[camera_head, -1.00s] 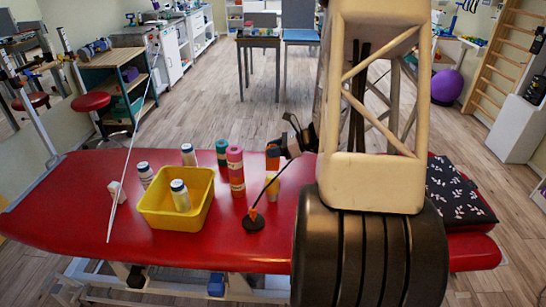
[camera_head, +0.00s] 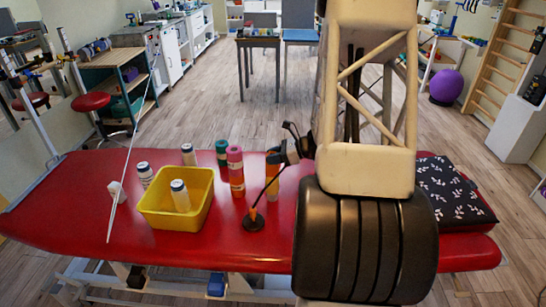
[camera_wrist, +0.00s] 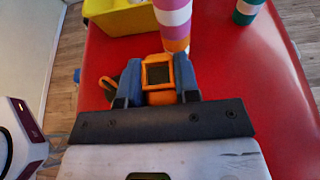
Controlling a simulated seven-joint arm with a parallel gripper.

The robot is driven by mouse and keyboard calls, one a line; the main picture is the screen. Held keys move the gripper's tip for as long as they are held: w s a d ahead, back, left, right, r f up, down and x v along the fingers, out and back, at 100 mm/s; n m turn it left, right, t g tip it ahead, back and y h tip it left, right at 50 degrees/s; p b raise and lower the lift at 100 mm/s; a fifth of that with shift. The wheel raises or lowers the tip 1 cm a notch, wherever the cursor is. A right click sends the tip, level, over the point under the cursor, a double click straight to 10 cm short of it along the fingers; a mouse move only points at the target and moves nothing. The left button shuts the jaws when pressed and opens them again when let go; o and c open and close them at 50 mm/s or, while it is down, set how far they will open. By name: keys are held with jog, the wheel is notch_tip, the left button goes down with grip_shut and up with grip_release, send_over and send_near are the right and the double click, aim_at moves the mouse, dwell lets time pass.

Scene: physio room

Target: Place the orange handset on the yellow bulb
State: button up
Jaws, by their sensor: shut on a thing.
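The orange handset (camera_wrist: 158,72), with a dark square face, sits between the blue fingers of my gripper (camera_wrist: 160,85) in the wrist view. My gripper (camera_head: 283,157) is shut on it, above the red table in the head view. A pale yellow piece (camera_head: 272,190), apparently the yellow bulb, shows directly below the handset (camera_head: 273,158). I cannot tell whether the two touch. In the wrist view the handset and gripper hide what lies beneath.
A yellow tub (camera_head: 151,217) holds a white bottle. Pink-striped (camera_head: 236,175) and green-striped (camera_head: 222,154) cylinders stand close to the handset. A dark leaf-patterned cushion (camera_head: 452,192) lies right.

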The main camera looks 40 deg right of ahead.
jog(key=shift+f, duration=0.15)
jog(key=o, duration=1)
jog(key=shift+s+d+r, duration=0.1)
jog(key=shift+r, duration=0.1)
jog(key=shift+v, duration=5.85)
